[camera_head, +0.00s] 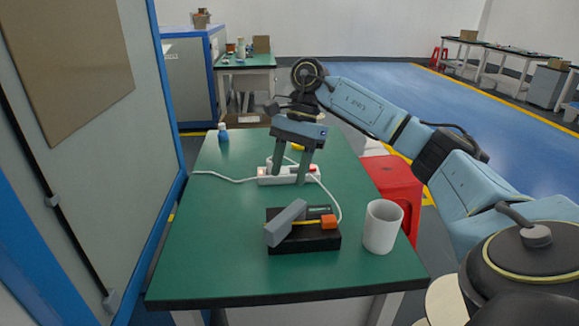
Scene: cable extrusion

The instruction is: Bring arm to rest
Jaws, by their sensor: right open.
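My right arm comes in from the right and reaches over the green table (200,255). My right gripper (288,182) points down with its two fingers apart. Its fingers are in front of a white power strip (265,180) and hide part of it; I cannot tell whether they touch it. A white cable (215,177) runs from the strip to the left, and another curves toward a black device (320,240) with grey and orange parts. My left gripper is not in view.
A white cup (382,227) stands at the table's right front. A blue bottle (223,132) stands at the back left. A red stool (398,190) is beside the table's right edge. A grey panel with blue frame (110,180) closes off the left side. The table's left front is clear.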

